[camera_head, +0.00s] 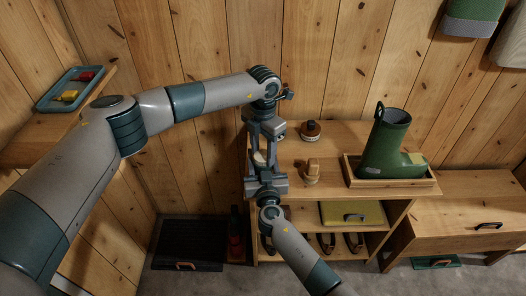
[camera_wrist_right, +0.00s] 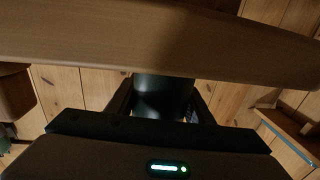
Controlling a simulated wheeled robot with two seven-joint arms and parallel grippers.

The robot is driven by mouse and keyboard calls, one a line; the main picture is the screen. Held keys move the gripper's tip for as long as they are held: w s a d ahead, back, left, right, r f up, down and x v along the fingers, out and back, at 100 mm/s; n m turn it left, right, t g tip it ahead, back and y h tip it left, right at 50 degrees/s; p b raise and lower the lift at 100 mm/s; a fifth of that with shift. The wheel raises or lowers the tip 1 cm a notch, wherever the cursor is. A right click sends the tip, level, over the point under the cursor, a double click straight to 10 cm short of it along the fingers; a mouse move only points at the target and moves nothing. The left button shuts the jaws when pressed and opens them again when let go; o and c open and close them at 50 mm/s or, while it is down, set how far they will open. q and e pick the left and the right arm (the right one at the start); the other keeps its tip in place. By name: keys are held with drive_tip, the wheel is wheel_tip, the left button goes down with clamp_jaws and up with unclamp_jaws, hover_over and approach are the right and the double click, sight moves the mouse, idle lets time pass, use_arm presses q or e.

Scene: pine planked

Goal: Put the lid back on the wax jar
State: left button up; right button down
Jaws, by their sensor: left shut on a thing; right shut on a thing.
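My left gripper (camera_head: 262,148) reaches over from the left and points down. My right gripper (camera_head: 262,169) comes from below and faces it, close together left of the shelf top. A small pale piece (camera_head: 260,157), which looks like part of the wax jar or its lid, shows between them. In the right wrist view a dark, shiny cylinder, seemingly the wax jar (camera_wrist_right: 164,95), sits between my right fingers.
A dark round item with a brown top (camera_head: 311,130) and a small wooden brush-like item (camera_head: 311,172) stand on the shelf unit (camera_head: 338,150). A green boot (camera_head: 386,145) stands in a wooden tray (camera_head: 395,183) to the right. A blue tray (camera_head: 70,88) lies far left.

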use_arm(q)
drive_tip(key=o, duration=1.3)
drive_tip(key=shift+c, duration=0.2)
wheel_tip(320, 180, up, 12)
use_arm(e)
drive_tip(key=c, duration=0.8)
unclamp_jaws()
drive_tip(key=shift+s, duration=0.1)
